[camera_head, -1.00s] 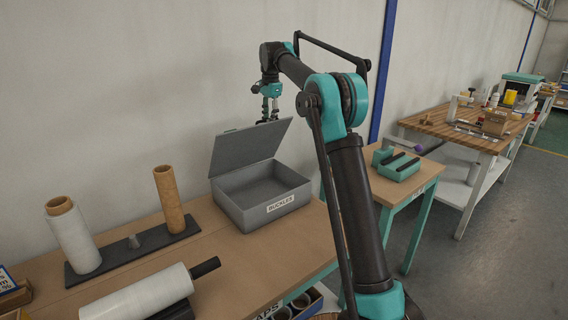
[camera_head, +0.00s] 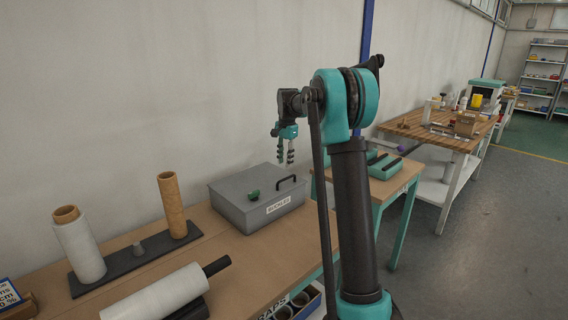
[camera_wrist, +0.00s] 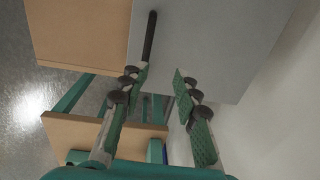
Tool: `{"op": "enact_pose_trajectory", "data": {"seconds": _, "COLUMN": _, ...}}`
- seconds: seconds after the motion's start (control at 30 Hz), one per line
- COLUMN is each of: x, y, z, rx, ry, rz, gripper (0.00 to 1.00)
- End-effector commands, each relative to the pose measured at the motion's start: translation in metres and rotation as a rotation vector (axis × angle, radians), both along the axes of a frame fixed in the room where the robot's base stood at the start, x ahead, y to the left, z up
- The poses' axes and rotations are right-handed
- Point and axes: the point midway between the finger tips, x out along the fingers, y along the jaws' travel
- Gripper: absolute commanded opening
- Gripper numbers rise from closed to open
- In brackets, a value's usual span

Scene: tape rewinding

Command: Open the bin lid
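The grey bin labelled BUCKLES (camera_head: 279,205) stands on the wooden bench. Its lid (camera_head: 238,186) is down flat over the box, so the inside is hidden. A black bar handle (camera_head: 287,183) is on the lid near its right end; in the wrist view the handle (camera_wrist: 149,38) shows ahead of the fingers, against the grey lid (camera_wrist: 205,45). A small dark green piece (camera_head: 254,195) rests on the lid. My gripper (camera_head: 285,160) hangs above the bin's back right side, apart from the handle. In the wrist view its two fingers (camera_wrist: 160,78) are spread with nothing between them.
Left of the bin, a white film roll (camera_head: 80,247) and a brown tube (camera_head: 172,208) stand on a dark base. Another white roll (camera_head: 155,297) lies in front. A teal-legged side table (camera_head: 396,185) is to the right. The wall is close behind.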

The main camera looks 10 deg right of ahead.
Motion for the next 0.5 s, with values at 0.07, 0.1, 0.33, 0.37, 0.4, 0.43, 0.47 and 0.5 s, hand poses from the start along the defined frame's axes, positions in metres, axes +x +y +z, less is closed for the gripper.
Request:
{"op": "enact_pose_trajectory", "data": {"seconds": 0.07, "x": -0.0022, "y": -0.0020, "z": -0.0052, "rx": 0.000, "ry": 0.000, "rz": -0.001, "gripper": 0.31}}
{"op": "enact_pose_trajectory", "data": {"seconds": 0.1, "x": -0.0030, "y": -0.0025, "z": -0.0069, "rx": 0.000, "ry": 0.000, "rz": 0.000, "gripper": 0.31}}
{"op": "enact_pose_trajectory", "data": {"seconds": 0.33, "x": -0.0042, "y": -0.0034, "z": -0.0098, "rx": 0.000, "ry": 0.000, "rz": 0.000, "gripper": 0.31}}
{"op": "enact_pose_trajectory", "data": {"seconds": 0.37, "x": -0.0042, "y": -0.0034, "z": -0.0098, "rx": 0.000, "ry": 0.000, "rz": 0.000, "gripper": 0.31}}
{"op": "enact_pose_trajectory", "data": {"seconds": 0.4, "x": -0.0041, "y": -0.0034, "z": -0.0097, "rx": 0.000, "ry": 0.000, "rz": 0.000, "gripper": 0.31}}
{"op": "enact_pose_trajectory", "data": {"seconds": 0.43, "x": -0.0042, "y": -0.0033, "z": -0.0097, "rx": 0.000, "ry": 0.000, "rz": 0.000, "gripper": 0.31}}
{"op": "enact_pose_trajectory", "data": {"seconds": 0.47, "x": -0.0042, "y": -0.0033, "z": -0.0096, "rx": 0.000, "ry": 0.000, "rz": 0.000, "gripper": 0.31}}
{"op": "enact_pose_trajectory", "data": {"seconds": 0.5, "x": -0.0045, "y": -0.0034, "z": -0.0096, "rx": 0.000, "ry": 0.000, "rz": 0.000, "gripper": 0.31}}
